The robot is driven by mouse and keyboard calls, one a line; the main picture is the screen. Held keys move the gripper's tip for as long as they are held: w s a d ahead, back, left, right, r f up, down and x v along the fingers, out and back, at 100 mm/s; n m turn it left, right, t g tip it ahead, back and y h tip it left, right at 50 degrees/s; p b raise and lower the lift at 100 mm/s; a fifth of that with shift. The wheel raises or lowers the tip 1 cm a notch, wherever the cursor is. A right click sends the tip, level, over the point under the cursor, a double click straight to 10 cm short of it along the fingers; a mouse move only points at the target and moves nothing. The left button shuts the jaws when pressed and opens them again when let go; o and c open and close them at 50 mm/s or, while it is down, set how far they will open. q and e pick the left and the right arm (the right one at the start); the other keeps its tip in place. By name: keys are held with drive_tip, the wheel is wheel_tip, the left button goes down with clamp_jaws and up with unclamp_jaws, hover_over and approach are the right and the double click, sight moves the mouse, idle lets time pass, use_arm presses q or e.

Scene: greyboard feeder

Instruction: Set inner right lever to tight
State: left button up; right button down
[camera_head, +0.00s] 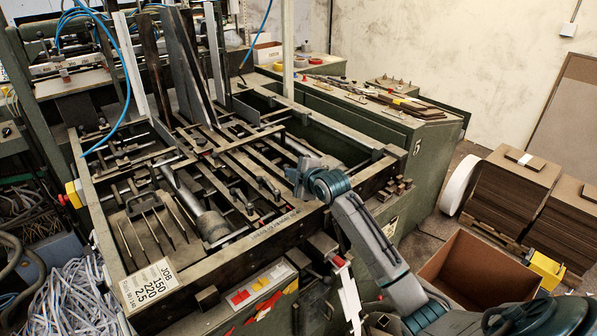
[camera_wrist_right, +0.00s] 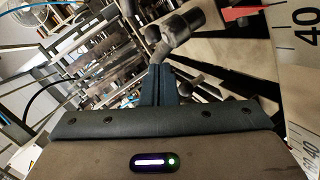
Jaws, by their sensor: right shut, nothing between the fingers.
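My right gripper (camera_head: 300,180) is over the front right part of the green feeder's frame (camera_head: 262,235), its arm coming in from the lower right. In the right wrist view the fingers (camera_wrist_right: 163,76) are shut and empty. A dark metal lever-like piece with a thick round end (camera_wrist_right: 180,27) lies just beyond the fingertips; I cannot tell whether they touch it. Several small dark levers and rods (camera_head: 250,208) stand along the inside of the front rail. The gripper partly covers this area, so which is the inner right lever and its setting are unclear. My left gripper is not in view.
A job sign (camera_head: 150,285) is at the feeder's front left corner. Tall upright plates (camera_head: 185,65) rise at the back. A white scale marked 40 (camera_wrist_right: 303,30) is close to the right gripper. An open cardboard box (camera_head: 480,270) and board stacks (camera_head: 515,190) stand at right.

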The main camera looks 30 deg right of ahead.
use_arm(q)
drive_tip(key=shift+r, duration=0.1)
use_arm(e)
drive_tip(key=shift+w+d, duration=0.25)
drive_tip(key=shift+w, duration=0.3)
idle(1.5)
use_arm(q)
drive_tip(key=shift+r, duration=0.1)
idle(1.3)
